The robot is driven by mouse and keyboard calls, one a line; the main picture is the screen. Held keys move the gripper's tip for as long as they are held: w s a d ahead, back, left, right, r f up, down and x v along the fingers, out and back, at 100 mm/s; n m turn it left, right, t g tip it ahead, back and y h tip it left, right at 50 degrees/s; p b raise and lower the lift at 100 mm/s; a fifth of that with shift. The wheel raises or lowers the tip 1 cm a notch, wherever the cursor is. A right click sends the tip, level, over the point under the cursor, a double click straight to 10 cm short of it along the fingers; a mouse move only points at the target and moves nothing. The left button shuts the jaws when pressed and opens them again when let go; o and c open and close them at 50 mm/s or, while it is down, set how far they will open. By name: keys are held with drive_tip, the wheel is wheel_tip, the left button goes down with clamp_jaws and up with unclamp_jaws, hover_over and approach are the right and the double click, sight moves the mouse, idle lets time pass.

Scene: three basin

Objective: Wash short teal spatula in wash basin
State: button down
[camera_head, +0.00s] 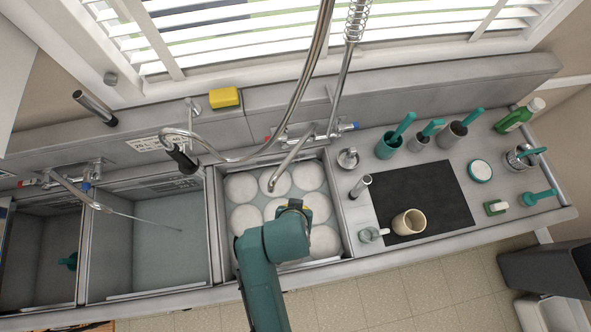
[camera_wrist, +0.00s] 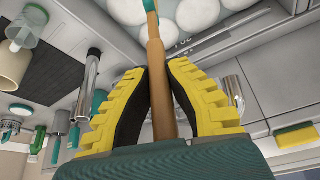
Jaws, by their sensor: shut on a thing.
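My gripper (camera_wrist: 160,68) is shut on the wooden handle of the short teal spatula (camera_wrist: 156,50), which passes between the yellow finger pads. Part of its teal end (camera_wrist: 149,5) shows at the wrist view's top edge. In the head view, my gripper (camera_head: 294,207) is over the wash basin (camera_head: 337,200), the rightmost of three basins. The spatula is hidden there beneath my gripper and arm. The basin holds several white round foam blobs (camera_head: 308,177), also seen in the wrist view (camera_wrist: 198,14). I cannot tell whether the teal end touches the foam.
The middle basin (camera_head: 160,225) holds clear water; the left basin (camera_head: 40,245) has a teal item inside. Faucets and a hanging hose (camera_head: 300,90) stand behind the basins. A dark mat (camera_head: 425,185) with a beige cup (camera_head: 408,222) and several utensil holders occupy the right counter.

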wheel_tip(320, 180, down, 21)
drive_tip(key=b, duration=1.1)
drive_tip(key=shift+f+b, duration=0.2)
drive_tip(key=shift+b, duration=0.1)
drive_tip(key=shift+a, duration=0.15)
drive_tip(key=a, duration=0.2)
drive_tip(key=s+a+p, duration=0.1)
drive_tip(key=a, duration=0.2)
drive_tip(key=shift+s+a, duration=0.1)
drive_tip(key=shift+a, duration=0.25)
drive_tip(key=w+d+p, duration=0.2)
drive_tip(key=d, duration=1)
drive_tip(key=shift+w+p, duration=0.15)
drive_tip(key=shift+p, duration=0.2)
drive_tip(key=shift+a, duration=0.1)
